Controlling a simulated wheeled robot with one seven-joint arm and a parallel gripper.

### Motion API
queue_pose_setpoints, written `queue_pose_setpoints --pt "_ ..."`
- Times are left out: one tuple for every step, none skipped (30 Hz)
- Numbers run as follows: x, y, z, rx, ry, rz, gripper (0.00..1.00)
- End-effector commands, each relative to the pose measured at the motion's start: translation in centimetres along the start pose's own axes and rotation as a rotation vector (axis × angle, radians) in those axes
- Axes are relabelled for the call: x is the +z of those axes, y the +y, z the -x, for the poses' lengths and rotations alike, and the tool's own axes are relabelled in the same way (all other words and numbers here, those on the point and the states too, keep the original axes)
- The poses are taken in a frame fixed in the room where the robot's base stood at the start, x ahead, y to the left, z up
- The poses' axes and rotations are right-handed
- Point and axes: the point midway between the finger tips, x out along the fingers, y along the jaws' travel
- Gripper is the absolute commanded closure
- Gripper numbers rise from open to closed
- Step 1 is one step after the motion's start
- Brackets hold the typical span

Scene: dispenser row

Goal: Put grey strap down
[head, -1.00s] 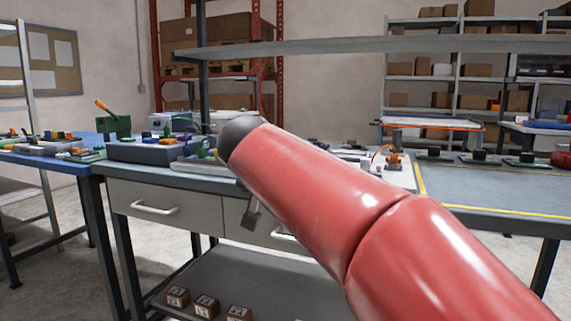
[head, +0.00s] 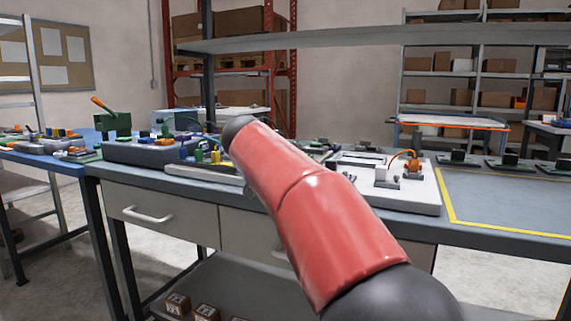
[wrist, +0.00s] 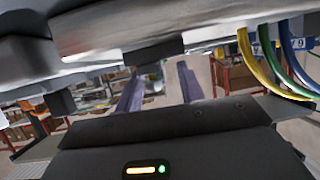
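I cannot make out the grey strap in either view. In the wrist view, the dark body of my gripper (wrist: 158,85) fills the bottom, with a yellow and a green light. Two narrow grey-violet bars rise beyond it with a gap between them. I cannot tell whether they are its fingers or whether it holds anything. A large grey form and dark blocks cover the top of that view, very close. In the head view my red arm reaches over the workbench (head: 480,225) and hides the gripper.
Yellow, green and blue cables (wrist: 275,65) hang close at the right of the wrist view. A white board (head: 425,198) with an orange wire stands on the bench. A grey box (head: 145,153) is at the left. The yellow-outlined area (head: 510,200) is mostly bare.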

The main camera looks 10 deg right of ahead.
Motion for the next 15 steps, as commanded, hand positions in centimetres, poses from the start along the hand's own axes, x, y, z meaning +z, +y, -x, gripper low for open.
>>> queue_pose_setpoints --pt "-0.04 -0.02 -0.48 0.000 0.000 0.001 0.62" --pt "-0.03 -0.02 -0.65 -0.001 0.000 0.000 0.62" --pt "-0.02 -0.01 -0.80 -0.001 0.000 0.000 0.62" --pt "0.00 -0.01 -0.86 -0.001 0.000 0.000 0.62" --pt "0.01 0.00 -0.88 -0.001 0.000 0.000 0.62" --pt "0.02 0.00 -0.88 -0.001 0.000 0.000 0.62" --pt "0.02 0.00 -0.87 -0.001 0.000 0.000 0.62" --pt "0.03 0.00 -0.87 -0.001 0.000 0.000 0.62" --pt "0.03 0.00 -0.86 -0.001 0.000 0.000 0.62" --pt "0.03 0.00 -0.86 -0.001 0.000 0.000 0.63" --pt "0.04 -0.01 -0.86 -0.001 0.000 0.000 0.67" --pt "0.04 0.00 -0.85 -0.001 0.000 0.000 0.72" --pt "0.04 0.00 -0.85 -0.001 0.000 0.000 0.76" --pt "0.04 -0.01 -0.85 -0.001 0.000 0.000 0.80" --pt "0.04 -0.01 -0.85 -0.001 0.000 0.000 0.85"
